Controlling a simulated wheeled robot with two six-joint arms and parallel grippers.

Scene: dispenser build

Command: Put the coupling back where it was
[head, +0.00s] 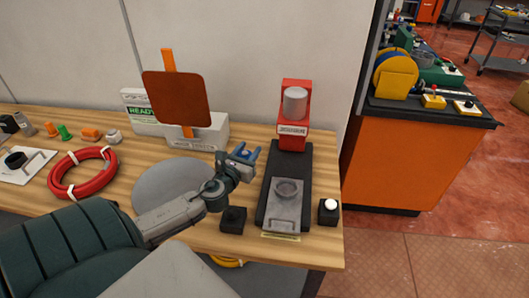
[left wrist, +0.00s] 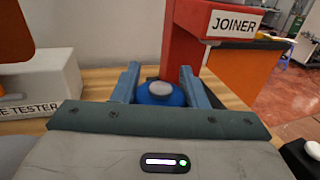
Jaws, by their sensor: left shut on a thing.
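My left gripper (head: 243,153) is raised over the table, between the tester and the joiner. It is shut on a small blue part with a pale grey round top, which looks like the coupling; this blue part (left wrist: 160,94) sits between the two fingers in the left wrist view. The joiner (head: 293,115) is a red press with a grey cylinder and a long black base. A grey plate with a round holder (head: 287,190) lies at the front of that base, and the holder looks empty. My right gripper is not in view.
The white tester (head: 212,136) with an orange panel stands behind left. A round grey disc (head: 165,185), a red hose coil (head: 68,190) and several small fittings lie further left. A black block (head: 233,217) and a white-button box (head: 328,211) flank the joiner base.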

